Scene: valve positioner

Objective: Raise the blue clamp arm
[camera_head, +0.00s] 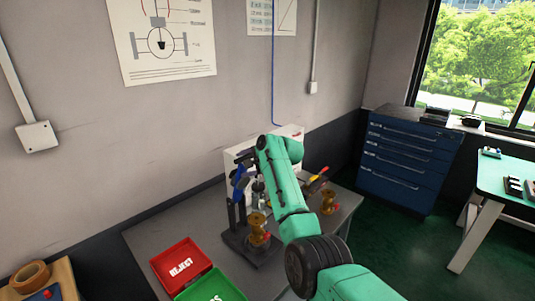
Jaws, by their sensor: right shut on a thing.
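The blue clamp arm (239,177) shows as a small blue piece at the upper left of a dark fixture (238,240) on the grey bench. My green right arm reaches in from the bottom right and passes in front of the fixture's right side. My right gripper (246,163) is at the blue clamp arm and shut on it; its fingertips are small and partly hidden. A brass-coloured valve part (257,222) stands on the fixture's base. My left gripper is not in view.
A red REJECT tray (181,262) and a green tray (212,287) lie at the front left of the bench. A white panel (236,155) stands behind the fixture. Another brass part (328,204) stands right of my arm. A blue drawer cabinet (405,160) is farther right.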

